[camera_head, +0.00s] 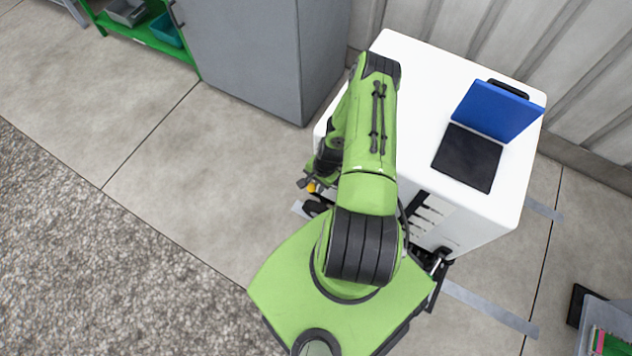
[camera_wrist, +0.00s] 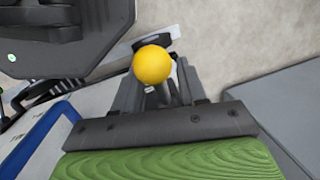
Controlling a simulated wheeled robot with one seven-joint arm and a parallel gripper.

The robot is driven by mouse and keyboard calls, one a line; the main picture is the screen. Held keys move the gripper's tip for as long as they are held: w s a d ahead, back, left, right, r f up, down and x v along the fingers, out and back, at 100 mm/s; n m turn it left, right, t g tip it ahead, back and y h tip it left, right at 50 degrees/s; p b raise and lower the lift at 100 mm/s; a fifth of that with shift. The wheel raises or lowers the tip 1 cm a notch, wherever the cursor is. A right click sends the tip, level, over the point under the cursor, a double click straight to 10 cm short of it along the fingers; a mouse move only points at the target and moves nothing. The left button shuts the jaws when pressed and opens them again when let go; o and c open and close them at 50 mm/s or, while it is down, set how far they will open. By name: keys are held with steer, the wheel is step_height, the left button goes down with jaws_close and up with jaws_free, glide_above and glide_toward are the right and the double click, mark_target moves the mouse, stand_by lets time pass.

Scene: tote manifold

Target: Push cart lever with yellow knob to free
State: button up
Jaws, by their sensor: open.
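The yellow knob (camera_wrist: 152,64) is a round ball on a short grey lever in the wrist view, near the upper middle. In the head view a small yellow spot (camera_head: 311,188) shows it low beside the white cart (camera_head: 432,66), at its left side. My gripper (camera_head: 306,182) is beside the knob there, pointing down, partly hidden by my green arm. It is open and holds nothing. I cannot tell whether it touches the knob. A dark screwed bracket and a green ribbed block lie below the knob in the wrist view. Most of the lever is hidden.
An open blue laptop (camera_head: 497,110) stands on the cart top. A grey cabinet (camera_head: 250,55) stands behind to the left, with a green shelf (camera_head: 142,33) beyond it. A bin (camera_head: 606,318) is at the lower right. The floor left of the cart is clear.

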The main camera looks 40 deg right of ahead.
steer(key=p+v, duration=0.4)
steer(key=v, duration=1.1)
steer(key=shift+r+p, duration=0.35)
